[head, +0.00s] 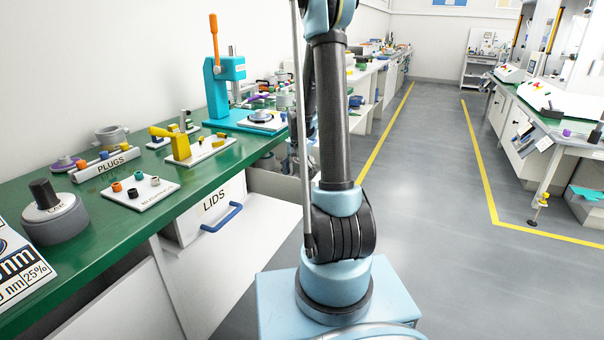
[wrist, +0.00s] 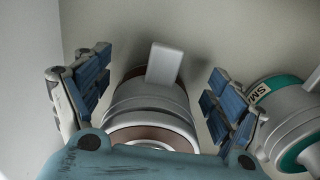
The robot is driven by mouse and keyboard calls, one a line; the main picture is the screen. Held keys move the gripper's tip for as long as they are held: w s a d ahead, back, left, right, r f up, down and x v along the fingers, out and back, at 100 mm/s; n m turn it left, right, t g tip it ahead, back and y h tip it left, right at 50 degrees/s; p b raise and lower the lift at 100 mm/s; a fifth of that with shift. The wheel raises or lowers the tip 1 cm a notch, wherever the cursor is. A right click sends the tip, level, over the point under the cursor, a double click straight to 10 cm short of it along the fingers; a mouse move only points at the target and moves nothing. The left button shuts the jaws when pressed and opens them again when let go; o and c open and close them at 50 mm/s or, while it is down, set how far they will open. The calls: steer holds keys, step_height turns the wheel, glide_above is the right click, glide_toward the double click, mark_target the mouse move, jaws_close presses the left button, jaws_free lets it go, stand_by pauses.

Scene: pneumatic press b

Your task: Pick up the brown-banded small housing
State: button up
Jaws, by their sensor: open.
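The brown-banded small housing (wrist: 150,103) is in the middle of the wrist view. It is a grey, round, stepped body with a brown band at its near end and a pale flat tab at its far end. My gripper (wrist: 158,90) is open, with one blue-padded finger on each side of the housing. Gaps show between the pads and the housing. The gripper's teal body covers the housing's near part. In the head view I cannot make out my gripper or this housing.
A teal-banded housing (wrist: 290,120), its label starting "SM", lies close beside the right finger. Pale walls stand close around. In the head view, a green bench (head: 105,220) carries a blue press (head: 228,90), and the floor (head: 420,200) on the right is clear.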

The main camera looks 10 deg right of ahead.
steer(key=shift+f, duration=0.25)
steer(key=shift+c, duration=0.5)
jaws_close()
steer(key=shift+r, duration=0.1)
steer(key=shift+r, duration=6.35)
steer(key=shift+s, duration=0.1)
